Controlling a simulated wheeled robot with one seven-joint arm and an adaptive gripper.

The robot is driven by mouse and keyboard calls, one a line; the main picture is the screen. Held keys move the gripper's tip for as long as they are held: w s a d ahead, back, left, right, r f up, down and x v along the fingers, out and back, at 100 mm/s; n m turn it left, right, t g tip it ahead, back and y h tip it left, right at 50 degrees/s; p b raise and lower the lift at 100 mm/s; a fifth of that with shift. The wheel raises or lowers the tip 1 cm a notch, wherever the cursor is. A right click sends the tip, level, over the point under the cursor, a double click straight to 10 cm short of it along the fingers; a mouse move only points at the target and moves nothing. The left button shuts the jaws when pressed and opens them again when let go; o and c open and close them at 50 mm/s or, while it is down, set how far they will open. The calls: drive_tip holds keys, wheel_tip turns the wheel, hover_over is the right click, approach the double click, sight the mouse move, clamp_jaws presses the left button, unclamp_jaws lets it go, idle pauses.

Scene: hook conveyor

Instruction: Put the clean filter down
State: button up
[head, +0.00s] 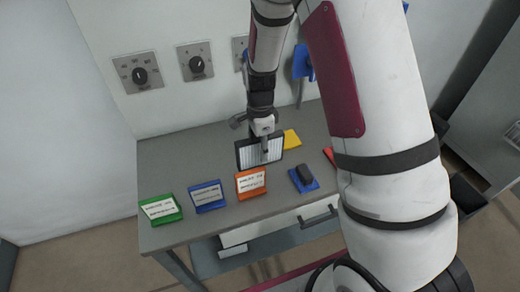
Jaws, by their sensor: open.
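The clean filter (247,155), a white pleated panel in a dark frame, stands near upright on the grey table (165,165), behind the orange labelled block. My gripper (264,143) is at the filter's upper edge, in front of its face, with its fingers open. One finger shows against the white pleats. Whether the fingers still touch the filter cannot be told. The filter's underside and back are hidden.
Green (160,209), blue (207,196) and orange (250,183) labelled blocks line the front edge. A blue block with a black top (304,178) is right. A yellow piece (292,139) lies behind the filter. Dial panels (139,74) are on the wall. The table's back left is clear.

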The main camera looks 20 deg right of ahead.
clamp_jaws()
drive_tip(key=shift+r, duration=0.1)
